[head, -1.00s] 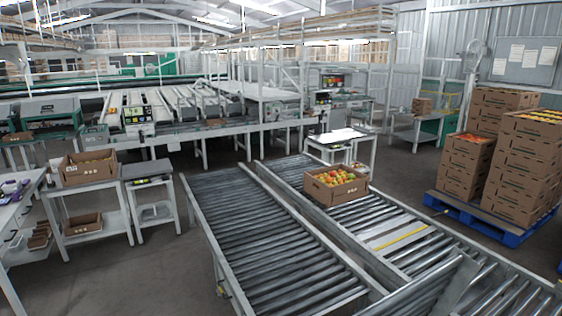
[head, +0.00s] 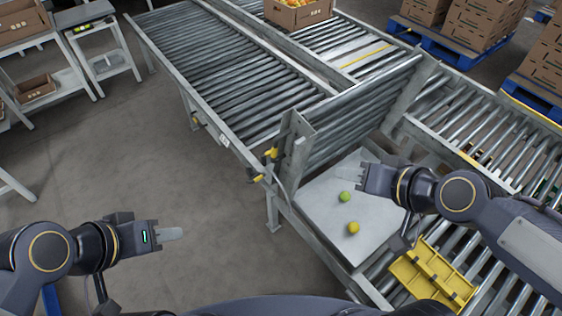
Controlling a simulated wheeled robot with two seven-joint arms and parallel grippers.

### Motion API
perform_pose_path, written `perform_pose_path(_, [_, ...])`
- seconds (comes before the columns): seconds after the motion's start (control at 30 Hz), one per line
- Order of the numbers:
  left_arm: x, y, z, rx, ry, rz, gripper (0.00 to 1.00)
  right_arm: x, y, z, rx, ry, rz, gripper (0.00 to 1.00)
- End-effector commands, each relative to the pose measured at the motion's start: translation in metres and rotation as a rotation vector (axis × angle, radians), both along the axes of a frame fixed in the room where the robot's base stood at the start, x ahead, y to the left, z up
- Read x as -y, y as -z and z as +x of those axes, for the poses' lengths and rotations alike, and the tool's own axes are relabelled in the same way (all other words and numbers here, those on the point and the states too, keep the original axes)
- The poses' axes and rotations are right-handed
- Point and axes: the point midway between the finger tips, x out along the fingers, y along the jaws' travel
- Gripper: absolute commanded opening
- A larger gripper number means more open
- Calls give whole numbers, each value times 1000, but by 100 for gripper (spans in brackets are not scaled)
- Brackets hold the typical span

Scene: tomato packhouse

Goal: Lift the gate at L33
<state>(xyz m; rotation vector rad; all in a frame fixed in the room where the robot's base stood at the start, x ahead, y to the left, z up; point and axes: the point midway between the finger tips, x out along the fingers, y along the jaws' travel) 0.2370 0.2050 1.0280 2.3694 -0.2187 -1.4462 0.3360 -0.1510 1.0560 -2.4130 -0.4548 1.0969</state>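The gate (head: 352,118) is a roller section in the conveyor line, in the middle of the head view. It stands tilted up on edge, with a grey end plate (head: 297,150) at its near left corner. Yellow latch-like parts (head: 270,153) sit beside that plate. A small white label (head: 223,140) is on the conveyor's side rail; I cannot read it. My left gripper (head: 172,234) is over the floor, well left of the gate, touching nothing. My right gripper (head: 352,172) is over the grey plate, near the gate's lower side and apparently apart from it. Both grippers' finger gaps are unclear.
A green tomato (head: 344,197) and a yellow one (head: 353,228) lie on the grey plate (head: 325,215). A yellow slotted piece (head: 433,275) lies on the rollers at lower right. A tomato box (head: 298,14) is on the far conveyor. Floor at left is clear.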

Motion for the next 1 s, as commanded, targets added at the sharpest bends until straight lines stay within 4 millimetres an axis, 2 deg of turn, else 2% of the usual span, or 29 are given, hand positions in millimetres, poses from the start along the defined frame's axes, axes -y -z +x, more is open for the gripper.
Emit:
perform_pose_path(0.03, [0,18,0,1,0,0,36,-11,18,12,20,-7,12,32])
perform_pose_path(0.17, [0,46,0,1,0,0,36,-39,42,48,104,19,36,32])
perform_pose_path(0.33, [0,98,0,0,0,0,36,-84,97,100,262,109,-12,32])
perform_pose_path(0.43, [0,124,-1,0,0,0,36,-107,127,120,387,178,-94,32])
perform_pose_path(0.53, [0,147,-1,0,0,0,36,-125,148,128,527,238,-190,32])
perform_pose_path(0.7, [0,170,-1,1,0,0,36,-144,158,127,735,309,-318,32])
perform_pose_path(0.87, [0,173,-1,1,0,0,36,-149,154,126,813,338,-359,32])
perform_pose_path(1.0, [0,172,-1,1,0,0,36,-148,152,142,817,345,-361,32])
